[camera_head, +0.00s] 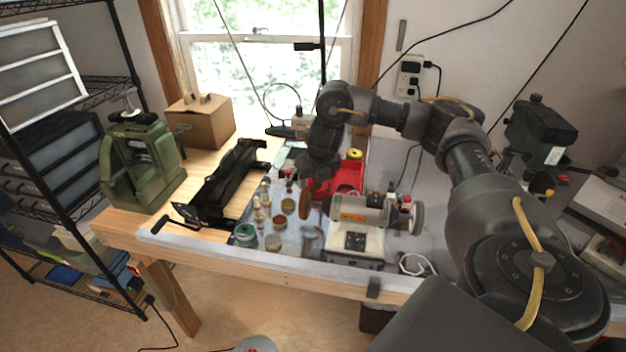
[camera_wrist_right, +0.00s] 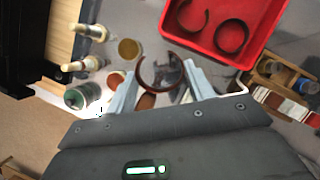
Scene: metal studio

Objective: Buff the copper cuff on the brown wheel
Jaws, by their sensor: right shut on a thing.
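My right gripper (camera_wrist_right: 160,88) is shut on the copper cuff (camera_wrist_right: 146,76), an open C-shaped band between its two pale fingers in the right wrist view. In the head view my right gripper (camera_head: 316,180) points down just above and beside the brown wheel (camera_head: 306,199), at the left end of the bench buffer (camera_head: 360,212). The cuff cannot be made out there, and I cannot tell whether it touches the wheel. The buffer's right end carries a pale wheel (camera_head: 417,218). My left gripper is not in view.
A red tray (camera_head: 350,180) behind the buffer holds dark C-shaped cuffs, seen in the right wrist view (camera_wrist_right: 252,52). Several jars, including a green one (camera_head: 244,235), and wooden pieces stand left of the buffer. A black tool (camera_head: 222,180) and green machine (camera_head: 143,165) stand farther left.

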